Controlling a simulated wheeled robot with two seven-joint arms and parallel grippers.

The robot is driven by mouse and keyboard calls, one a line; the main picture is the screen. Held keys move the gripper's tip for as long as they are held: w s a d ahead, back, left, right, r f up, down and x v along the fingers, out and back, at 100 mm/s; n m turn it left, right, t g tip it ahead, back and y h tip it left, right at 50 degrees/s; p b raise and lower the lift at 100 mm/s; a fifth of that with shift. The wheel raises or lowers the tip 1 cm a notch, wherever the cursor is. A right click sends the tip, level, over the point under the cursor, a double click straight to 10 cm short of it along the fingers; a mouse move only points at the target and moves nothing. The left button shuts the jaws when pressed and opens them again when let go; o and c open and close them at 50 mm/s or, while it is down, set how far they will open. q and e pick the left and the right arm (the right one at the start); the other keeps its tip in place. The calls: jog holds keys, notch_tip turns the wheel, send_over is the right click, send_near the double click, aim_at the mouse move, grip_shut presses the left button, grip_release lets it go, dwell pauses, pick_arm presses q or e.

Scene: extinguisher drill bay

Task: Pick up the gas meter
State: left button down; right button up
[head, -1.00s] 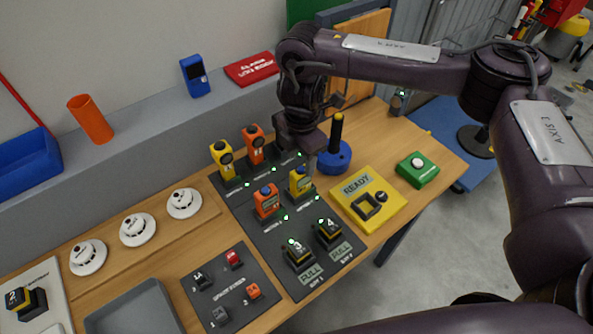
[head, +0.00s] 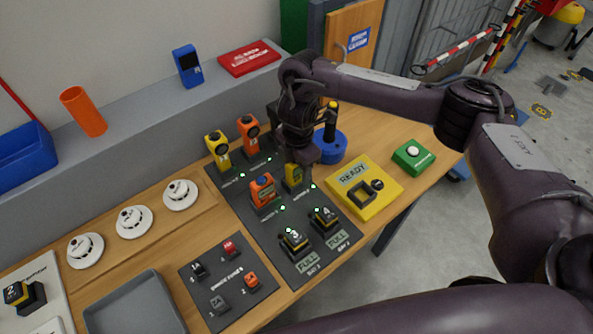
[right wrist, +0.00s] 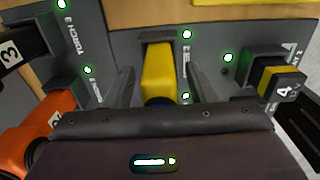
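A yellow handheld meter (head: 293,180) with a dark screen stands upright in a slot of the dark charging board (head: 262,224). My right gripper (head: 296,165) is directly above it and hides its top. In the right wrist view, the yellow meter (right wrist: 158,75) lies between the two dark fingers of my right gripper (right wrist: 165,85). The fingers are apart, with a gap on each side of the meter. A similar orange meter (head: 263,190) stands just to its left. The frames do not show which one is called the gas meter. My left gripper is not in view.
Yellow (head: 218,150) and orange (head: 248,135) torch-like devices stand behind. Batteries 3 (head: 295,241) and 4 (head: 325,217) sit in front. A blue round base with a black post (head: 328,145) is close to my right gripper. A yellow READY box (head: 365,190) is to the right.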

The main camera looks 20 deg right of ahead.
grip_shut()
jog(key=shift+r, duration=0.1)
